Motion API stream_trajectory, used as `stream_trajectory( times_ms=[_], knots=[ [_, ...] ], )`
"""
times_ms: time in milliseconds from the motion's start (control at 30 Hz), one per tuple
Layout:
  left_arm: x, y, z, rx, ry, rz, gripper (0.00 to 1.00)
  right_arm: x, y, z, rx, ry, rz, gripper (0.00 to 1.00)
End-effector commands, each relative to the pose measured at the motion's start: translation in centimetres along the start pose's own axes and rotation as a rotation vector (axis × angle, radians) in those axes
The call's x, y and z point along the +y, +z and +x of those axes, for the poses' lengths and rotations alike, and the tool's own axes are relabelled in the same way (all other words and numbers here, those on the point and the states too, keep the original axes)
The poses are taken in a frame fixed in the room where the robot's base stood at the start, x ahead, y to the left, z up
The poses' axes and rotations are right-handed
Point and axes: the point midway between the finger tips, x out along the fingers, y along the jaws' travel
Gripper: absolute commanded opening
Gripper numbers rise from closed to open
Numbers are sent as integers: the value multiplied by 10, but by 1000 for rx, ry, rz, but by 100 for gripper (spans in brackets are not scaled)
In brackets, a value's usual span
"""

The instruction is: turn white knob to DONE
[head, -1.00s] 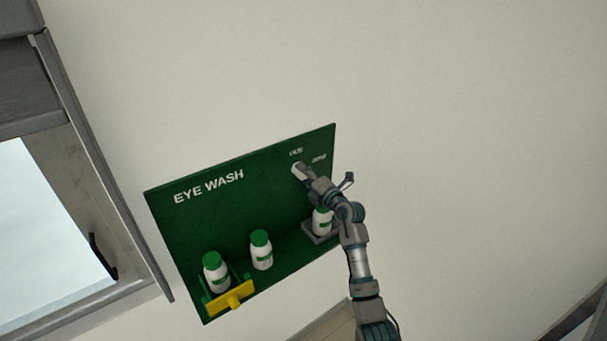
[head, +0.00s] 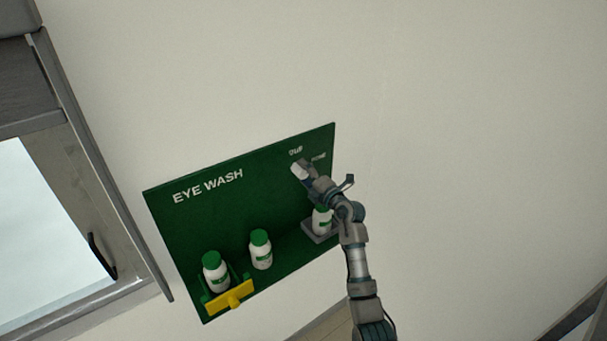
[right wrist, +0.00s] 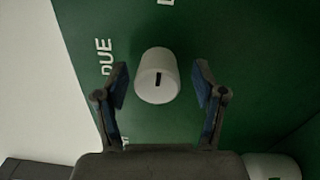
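The white knob (right wrist: 157,76) sits on the green eye wash board (head: 218,222), with a dark mark on its face. In the right wrist view the mark runs roughly up and down. The knob also shows in the head view (head: 300,171), partly covered by my right gripper (head: 308,177). In the right wrist view my right gripper (right wrist: 163,92) is open, with one finger on each side of the knob and a gap to each. The DUE label (right wrist: 107,57) is left of the knob there. The other label is cut off at the top edge. My left gripper is not in view.
Two white bottles with green caps (head: 261,249) (head: 215,273) stand on the board's lower ledge, by a yellow part (head: 229,295). Another bottle (head: 321,220) stands in a grey holder beside my right arm.

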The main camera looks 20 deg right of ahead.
Motion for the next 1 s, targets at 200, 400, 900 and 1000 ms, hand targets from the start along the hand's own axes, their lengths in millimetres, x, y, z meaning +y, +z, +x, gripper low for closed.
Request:
stream_trajectory(
  times_ms=[200, 400, 900, 1000],
  knots=[
    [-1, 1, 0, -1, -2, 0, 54, 1, -1, -1, 2, 0, -1, 70],
    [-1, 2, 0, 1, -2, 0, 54, 0, -1, -17, 1, 1, -1, 70],
    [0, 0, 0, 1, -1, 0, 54, -3, 2, -111, 0, -1, 0, 70],
    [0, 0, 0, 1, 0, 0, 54, -3, 1, -117, 1, -2, 0, 70]
  ],
)
